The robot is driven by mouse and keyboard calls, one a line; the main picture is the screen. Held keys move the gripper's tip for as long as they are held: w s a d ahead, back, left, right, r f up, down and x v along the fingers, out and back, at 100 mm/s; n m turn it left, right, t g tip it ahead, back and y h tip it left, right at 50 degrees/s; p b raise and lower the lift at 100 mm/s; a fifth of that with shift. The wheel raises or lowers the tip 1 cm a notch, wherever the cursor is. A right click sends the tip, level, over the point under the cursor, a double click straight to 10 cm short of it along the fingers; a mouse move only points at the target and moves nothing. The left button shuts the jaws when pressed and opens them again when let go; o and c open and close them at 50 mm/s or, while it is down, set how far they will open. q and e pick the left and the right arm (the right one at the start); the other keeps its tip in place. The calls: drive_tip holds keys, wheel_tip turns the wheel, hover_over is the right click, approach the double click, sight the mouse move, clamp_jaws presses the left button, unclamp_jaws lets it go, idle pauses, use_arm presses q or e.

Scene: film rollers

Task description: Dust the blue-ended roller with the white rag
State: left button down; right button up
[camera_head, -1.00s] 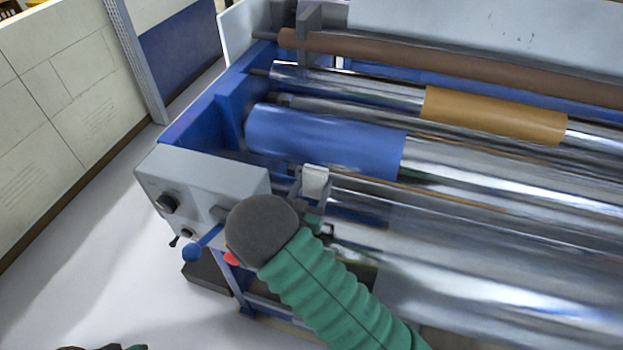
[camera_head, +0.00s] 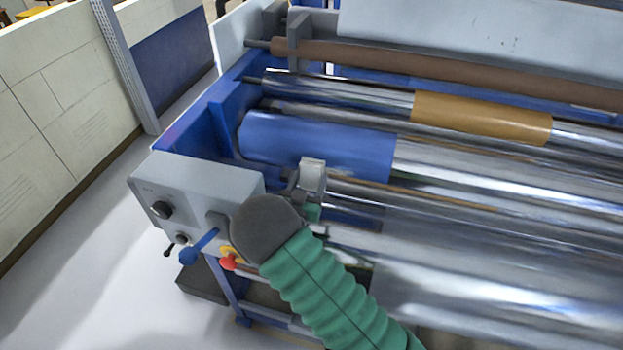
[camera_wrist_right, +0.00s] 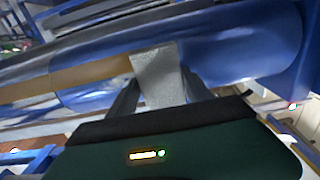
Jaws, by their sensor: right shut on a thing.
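The blue-ended roller (camera_head: 345,145) lies across the machine; its left end is blue and the rest is shiny metal. My right gripper (camera_head: 308,188) is at the near side of the blue end. It is shut on the white rag (camera_head: 313,174), a small pale block that stands up from the fingers. In the right wrist view the rag (camera_wrist_right: 158,78) sits between the two dark fingers, in front of the blue surface (camera_wrist_right: 245,40). I cannot tell whether the rag touches the roller. My left gripper is not in view.
A grey control box (camera_head: 190,195) with knobs, a blue-handled lever (camera_head: 200,246) and a red button (camera_head: 229,263) stands left of my right arm. Behind lie an orange-banded roller (camera_head: 480,118) and a brown roller (camera_head: 430,68). Floor at left is clear.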

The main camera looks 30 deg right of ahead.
drive_tip(key=shift+w+a, duration=0.25)
drive_tip(key=shift+a, duration=0.15)
drive_tip(key=shift+w+d+f, duration=0.1)
drive_tip(key=shift+w+d, duration=0.1)
drive_tip(key=shift+d, duration=0.7)
drive_tip(key=shift+w+a+b, duration=0.1)
drive_tip(key=shift+w+b, duration=0.2)
drive_tip(key=shift+b, duration=0.05)
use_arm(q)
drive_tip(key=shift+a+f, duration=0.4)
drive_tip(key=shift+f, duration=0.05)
